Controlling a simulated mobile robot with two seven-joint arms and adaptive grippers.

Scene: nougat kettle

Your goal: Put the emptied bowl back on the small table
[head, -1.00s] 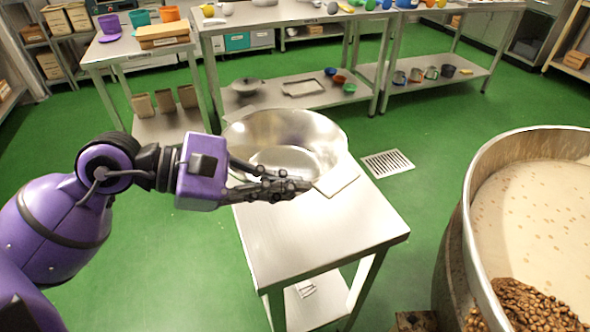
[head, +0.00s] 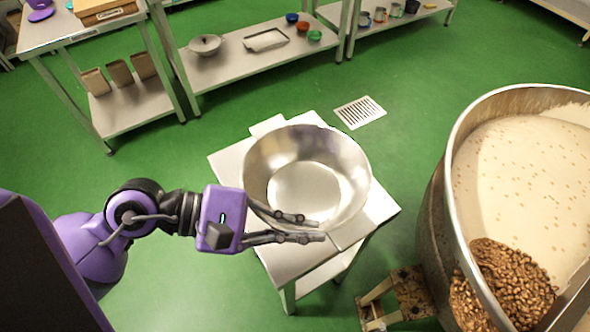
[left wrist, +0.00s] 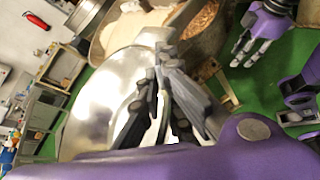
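The large shiny metal bowl (head: 308,180) is upright over the small metal table (head: 302,262) and looks empty. It appears to rest on the tabletop, though its underside is hidden. My left gripper (head: 311,228) is at the bowl's near rim, one finger over the rim side and the other outside. The fingers look apart, with the rim between them. The left wrist view shows these fingers (left wrist: 160,70) beside the bowl's shiny wall (left wrist: 95,110). My right gripper (left wrist: 245,45) shows at the upper right of that view, its fingers apart and apparently empty.
A big kettle (head: 436,215) with pale mass and brown nuts stands at the right. A small wooden stool (head: 407,292) is between kettle and table. A metal shelf (head: 225,66) with pans and small bowls is behind. Green floor around a drain grate (head: 360,112) is clear.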

